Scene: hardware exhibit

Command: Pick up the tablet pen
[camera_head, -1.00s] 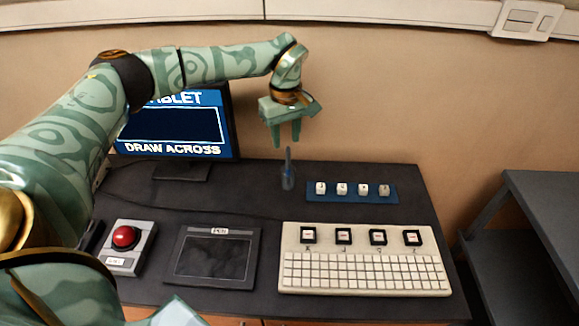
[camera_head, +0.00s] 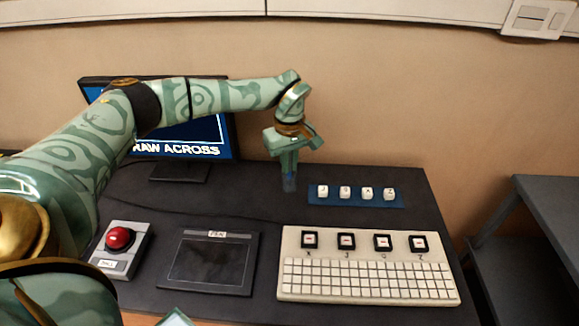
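The tablet pen stands upright in a small blue holder (camera_head: 290,184) near the back of the dark desk. Only the holder's lower part shows clearly; the pen is mostly hidden by the fingers. My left gripper (camera_head: 289,173) points straight down over the holder, its fingers around the pen. The fingers sit close together with no clear gap, and look shut on the pen. The drawing tablet (camera_head: 208,262) lies flat at the front of the desk.
A red button box (camera_head: 119,240) stands left of the tablet. A cream keyboard (camera_head: 365,286) lies on the right. A blue strip (camera_head: 353,199) with several white keycaps lies close right of the holder. A monitor (camera_head: 234,140) stands behind my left arm.

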